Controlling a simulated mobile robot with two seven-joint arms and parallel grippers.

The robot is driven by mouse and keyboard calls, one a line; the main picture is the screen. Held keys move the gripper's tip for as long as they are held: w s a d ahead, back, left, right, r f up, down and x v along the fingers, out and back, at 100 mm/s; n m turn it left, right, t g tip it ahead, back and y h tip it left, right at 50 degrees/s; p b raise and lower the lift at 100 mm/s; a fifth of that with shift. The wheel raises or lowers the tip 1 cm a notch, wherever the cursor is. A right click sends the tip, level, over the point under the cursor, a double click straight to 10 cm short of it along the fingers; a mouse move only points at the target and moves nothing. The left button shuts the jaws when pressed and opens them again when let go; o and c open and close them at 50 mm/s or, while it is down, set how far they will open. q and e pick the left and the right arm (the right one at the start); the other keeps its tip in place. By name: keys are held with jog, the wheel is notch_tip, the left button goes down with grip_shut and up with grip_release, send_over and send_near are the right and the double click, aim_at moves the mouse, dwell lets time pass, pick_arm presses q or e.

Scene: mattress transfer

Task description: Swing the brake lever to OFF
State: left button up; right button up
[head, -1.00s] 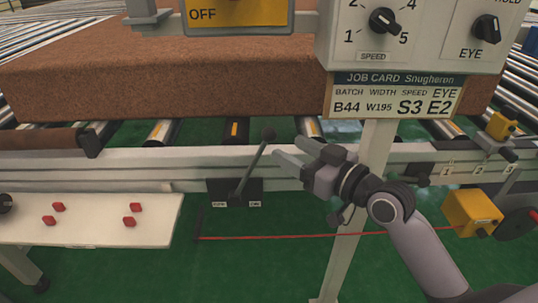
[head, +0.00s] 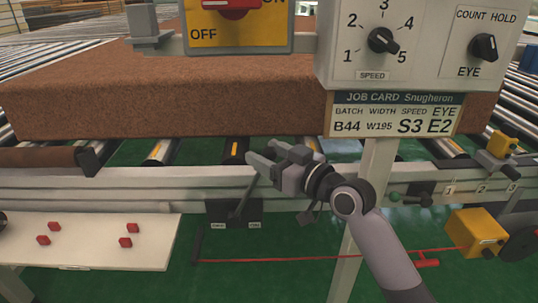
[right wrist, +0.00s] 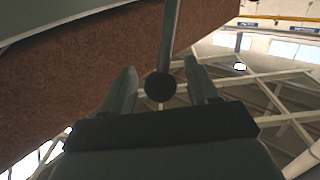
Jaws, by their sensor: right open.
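The brake lever (head: 241,204) is a dark rod rising from a black base plate (head: 233,214) on the front of the pale rail. It leans to the right, and its top is hidden behind my right gripper (head: 261,166) in the head view. Two small labels on the plate are too small to read. In the right wrist view the lever's round black knob (right wrist: 159,87) sits between the two open fingers of my right gripper (right wrist: 160,70), with visible gaps on both sides. My left gripper is not in view.
A brown mattress (head: 150,90) lies on rollers behind the rail. A control box with dials (head: 420,45) and a job card (head: 394,114) stand above right. A white table with red pieces (head: 90,240) is at left. A red cord (head: 300,260) runs below the lever.

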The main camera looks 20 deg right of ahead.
grip_shut()
jog(key=shift+a+r+p, duration=0.1)
jog(key=shift+r+p, duration=0.05)
jog(key=shift+p, duration=0.15)
